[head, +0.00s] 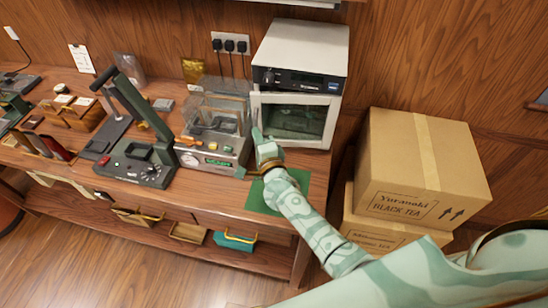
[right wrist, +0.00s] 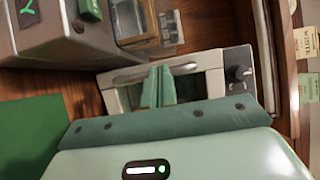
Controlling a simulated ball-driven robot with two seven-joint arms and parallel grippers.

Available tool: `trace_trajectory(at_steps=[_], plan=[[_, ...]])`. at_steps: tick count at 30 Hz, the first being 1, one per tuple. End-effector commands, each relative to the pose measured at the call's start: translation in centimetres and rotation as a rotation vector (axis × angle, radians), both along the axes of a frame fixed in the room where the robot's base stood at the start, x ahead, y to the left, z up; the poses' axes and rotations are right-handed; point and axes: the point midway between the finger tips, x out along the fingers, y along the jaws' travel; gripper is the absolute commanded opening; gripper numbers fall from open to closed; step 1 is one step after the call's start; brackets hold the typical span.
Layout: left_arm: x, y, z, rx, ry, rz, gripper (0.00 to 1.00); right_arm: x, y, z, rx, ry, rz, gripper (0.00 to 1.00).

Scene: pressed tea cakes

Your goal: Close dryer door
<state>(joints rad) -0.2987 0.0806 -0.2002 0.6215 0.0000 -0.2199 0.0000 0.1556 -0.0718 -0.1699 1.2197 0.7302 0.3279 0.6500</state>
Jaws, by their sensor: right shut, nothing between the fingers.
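The dryer (head: 302,45) is a white box with a dark control panel, standing at the back right of the bench. Its glass door (head: 334,118) has a pale frame and faces the front. The door also shows in the right wrist view (right wrist: 211,80), with a grey bar handle. I cannot tell if the door is fully flush or slightly ajar. My right gripper (head: 257,133) is shut and empty, by the door's left edge in the head view. Its fingertips (right wrist: 160,70) overlap the door in the right wrist view; contact is unclear. My left gripper is out of view.
A sealing machine (head: 215,150) with a clear cover stands close left of my right gripper. A green mat (head: 262,195) lies on the bench below the forearm. Cardboard boxes (head: 400,165) stand at the right. A lever press (head: 135,170) is farther left.

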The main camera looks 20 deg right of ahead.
Motion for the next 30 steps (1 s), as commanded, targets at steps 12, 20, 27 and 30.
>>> trace_trajectory(at_steps=[12,20,27,30], plan=[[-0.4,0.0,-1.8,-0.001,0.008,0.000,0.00,4.0,-0.8,-0.2,0.001,0.000,0.001,0.00],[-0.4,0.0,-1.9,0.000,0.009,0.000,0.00,4.6,-1.1,0.0,0.001,-0.001,-0.001,0.00],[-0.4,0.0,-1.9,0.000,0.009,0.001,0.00,4.5,-1.2,0.0,0.001,-0.002,-0.002,0.00],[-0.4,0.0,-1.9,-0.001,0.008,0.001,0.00,4.5,-1.2,0.0,0.001,-0.002,-0.003,0.00]])
